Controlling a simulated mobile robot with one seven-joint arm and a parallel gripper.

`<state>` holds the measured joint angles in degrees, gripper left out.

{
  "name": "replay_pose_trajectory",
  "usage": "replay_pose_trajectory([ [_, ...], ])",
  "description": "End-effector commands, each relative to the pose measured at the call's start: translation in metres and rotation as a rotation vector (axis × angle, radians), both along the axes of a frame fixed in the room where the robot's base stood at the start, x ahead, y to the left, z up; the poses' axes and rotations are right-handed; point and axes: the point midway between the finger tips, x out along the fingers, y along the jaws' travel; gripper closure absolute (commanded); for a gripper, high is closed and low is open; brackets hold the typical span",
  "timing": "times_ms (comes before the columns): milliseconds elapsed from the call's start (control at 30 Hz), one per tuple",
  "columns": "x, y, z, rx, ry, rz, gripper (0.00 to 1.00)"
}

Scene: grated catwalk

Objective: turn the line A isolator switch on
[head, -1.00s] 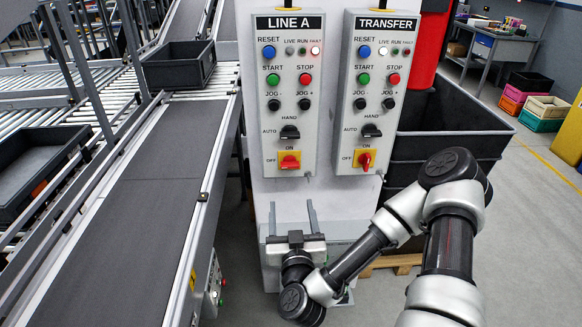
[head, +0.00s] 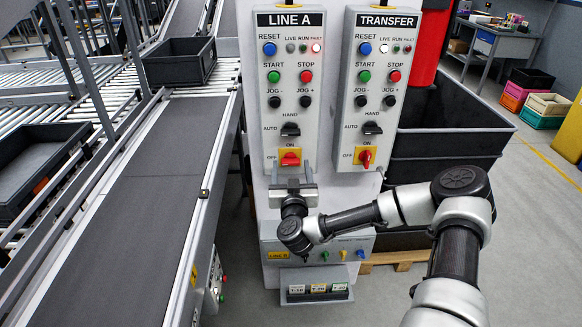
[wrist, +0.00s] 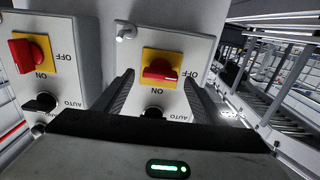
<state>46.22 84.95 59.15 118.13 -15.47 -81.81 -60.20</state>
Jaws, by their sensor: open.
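The line A isolator switch is a red knob (head: 290,159) on a yellow plate, low on the LINE A panel (head: 273,130). Its handle lies roughly level, toward OFF; ON is marked above it. My gripper (head: 292,170) is open just below and in front of it, fingers pointing up. In the wrist view the picture is upside down. There the red knob (wrist: 160,70) shows between the two spread fingertips of my gripper (wrist: 160,80), which do not visibly touch it.
The TRANSFER panel (head: 347,130) hangs close on the right, with a similar red knob (head: 365,158) standing upright. A black selector (head: 290,129) sits just above the line A switch. A grey box (head: 320,263) is lower on the column. A conveyor (head: 150,190) runs along the left.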

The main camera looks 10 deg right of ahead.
Motion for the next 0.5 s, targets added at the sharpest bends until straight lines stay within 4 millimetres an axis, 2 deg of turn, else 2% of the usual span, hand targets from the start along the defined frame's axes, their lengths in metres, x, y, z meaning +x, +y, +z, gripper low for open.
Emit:
replay_pose_trajectory([
  [133, 0.0089, -0.0011, 0.0, 0.0, 0.0, 0.0, 0.36],
  [400, 0.0102, -0.0012, 0.0001, 0.0, 0.0, 0.001, 0.36],
  [500, 0.0101, -0.0013, 0.0, 0.0, 0.0, 0.001, 0.51],
])
